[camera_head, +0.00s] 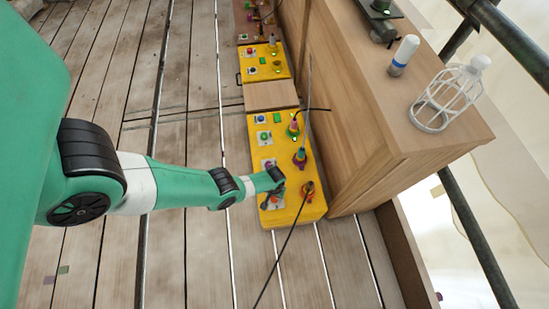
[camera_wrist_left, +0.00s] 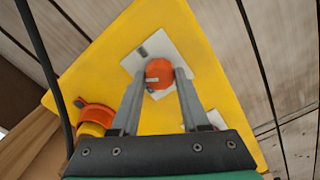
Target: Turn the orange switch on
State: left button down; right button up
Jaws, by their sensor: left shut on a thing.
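The orange switch (camera_wrist_left: 159,73) is a round knob on a white plate, set in a yellow box. In the left wrist view my left gripper (camera_wrist_left: 160,82) has its two fingers on either side of the knob, shut on it. In the head view the yellow box (camera_head: 265,216) lies on the plank floor, and my left gripper (camera_head: 272,192) reaches down onto its near end, hiding most of the switch. My right gripper does not show in either view.
An orange and yellow plug (camera_wrist_left: 93,117) with a black cable sits beside the switch. More plugs (camera_head: 300,156) and switches line the box. A wooden cabinet (camera_head: 352,130) stands close on the right, bearing a wire cage (camera_head: 432,113). The plank floor at left is clear.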

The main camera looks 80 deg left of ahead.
aim_at(274, 198)
pick_arm(q)
jog(key=m, duration=0.5)
jog(key=shift+m, duration=0.3)
jog(key=m, duration=0.5)
jog(key=shift+m, duration=0.4)
jog(key=shift+c, duration=2)
grip_release()
notch_tip(274, 198, up, 12)
jog(key=p, duration=1.1)
jog(key=shift+f, duration=0.25)
